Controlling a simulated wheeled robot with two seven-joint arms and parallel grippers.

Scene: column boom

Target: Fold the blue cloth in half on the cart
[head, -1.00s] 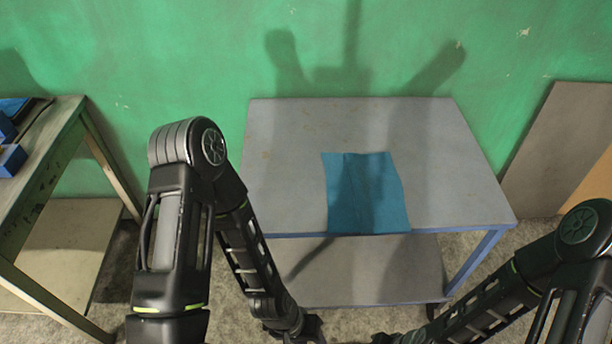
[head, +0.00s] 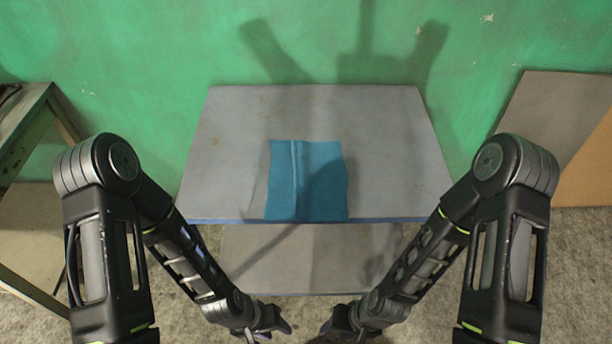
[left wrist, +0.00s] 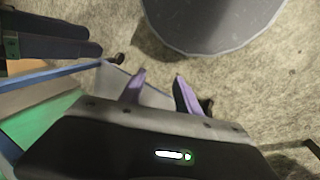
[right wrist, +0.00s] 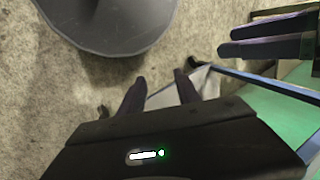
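The blue cloth (head: 308,180) lies spread on the grey top of the cart (head: 390,150), left of its middle. Its near edge reaches the cart's front edge. A lighter crease runs from far to near through its left part, and a shadow darkens its right part. My left gripper (head: 268,328) and right gripper (head: 338,326) hang low in front of the cart, below its top and apart from the cloth. In the left wrist view my left gripper (left wrist: 160,80) has its fingers apart with nothing between them. In the right wrist view my right gripper (right wrist: 160,80) is likewise open and empty.
A side table (head: 25,110) stands at the left. Grey and brown boards (head: 555,120) lean on the green wall at the right. The cart has a lower shelf (head: 300,260). The cart top around the cloth is bare.

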